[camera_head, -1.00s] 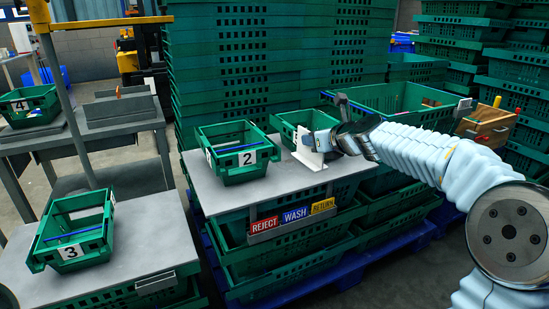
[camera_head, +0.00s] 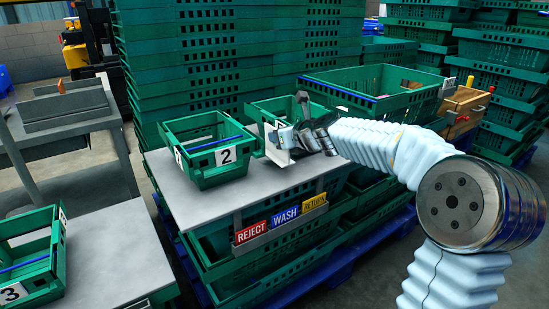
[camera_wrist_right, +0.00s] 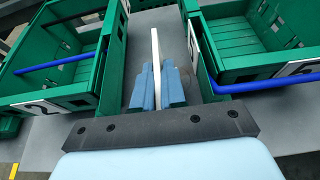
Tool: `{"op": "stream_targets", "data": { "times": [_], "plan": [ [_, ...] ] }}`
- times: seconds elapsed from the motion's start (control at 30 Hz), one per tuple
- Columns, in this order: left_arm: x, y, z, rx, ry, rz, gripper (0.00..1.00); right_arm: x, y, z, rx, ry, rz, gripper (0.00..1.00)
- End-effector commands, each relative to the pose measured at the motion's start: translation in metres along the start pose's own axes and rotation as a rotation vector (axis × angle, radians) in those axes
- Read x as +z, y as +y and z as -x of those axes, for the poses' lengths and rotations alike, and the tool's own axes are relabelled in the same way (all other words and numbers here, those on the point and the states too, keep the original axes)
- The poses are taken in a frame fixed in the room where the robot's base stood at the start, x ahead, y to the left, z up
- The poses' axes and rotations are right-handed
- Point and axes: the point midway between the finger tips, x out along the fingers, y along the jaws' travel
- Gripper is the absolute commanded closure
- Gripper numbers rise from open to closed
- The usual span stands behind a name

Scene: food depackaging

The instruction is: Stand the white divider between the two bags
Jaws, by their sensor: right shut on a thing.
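The white divider (camera_head: 279,156) is a thin plate held by my right gripper (camera_head: 291,138), just right of the crate marked 2 in the head view. In the right wrist view, the divider (camera_wrist_right: 155,50) runs between the blue fingers of my right gripper (camera_wrist_right: 157,88), which is shut on it. It points along the gap between two green crates. I cannot tell whether its lower edge touches the table. No bags can be made out in either view. My left gripper is not in view.
Crate 2 (camera_head: 196,178) stands left of the divider, and another green crate (camera_head: 262,107) stands behind it. Both have blue bars in the wrist view. Crate 3 (camera_head: 54,262) is at the lower left. The grey tabletop (camera_head: 205,208) is bare in front.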

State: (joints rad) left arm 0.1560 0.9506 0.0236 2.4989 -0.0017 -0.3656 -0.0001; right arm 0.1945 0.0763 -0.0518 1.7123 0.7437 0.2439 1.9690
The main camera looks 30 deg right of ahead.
Motion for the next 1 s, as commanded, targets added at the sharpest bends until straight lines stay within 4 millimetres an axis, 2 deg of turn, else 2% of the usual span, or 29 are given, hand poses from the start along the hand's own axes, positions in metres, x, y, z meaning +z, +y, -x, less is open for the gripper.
{"op": "stream_targets", "data": {
  "times": [0.3,0.67,0.7,0.83,0.87,1.0],
  "plan": [
    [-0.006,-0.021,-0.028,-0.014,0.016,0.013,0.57,-0.037,0.000,-0.015,0.001,0.000,0.000,1.00],
    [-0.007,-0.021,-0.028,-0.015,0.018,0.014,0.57,-0.038,0.001,-0.016,0.001,0.000,0.000,1.00],
    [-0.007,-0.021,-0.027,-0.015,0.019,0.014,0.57,-0.038,0.001,-0.016,0.001,0.000,0.000,0.87],
    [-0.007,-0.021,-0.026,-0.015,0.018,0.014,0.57,-0.037,0.001,-0.016,0.001,0.000,0.000,0.67],
    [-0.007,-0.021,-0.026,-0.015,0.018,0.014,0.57,-0.037,0.001,-0.016,0.001,0.000,0.000,0.64],
    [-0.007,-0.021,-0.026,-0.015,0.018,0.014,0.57,-0.037,0.001,-0.016,0.001,0.000,0.000,0.64]
  ]
}}
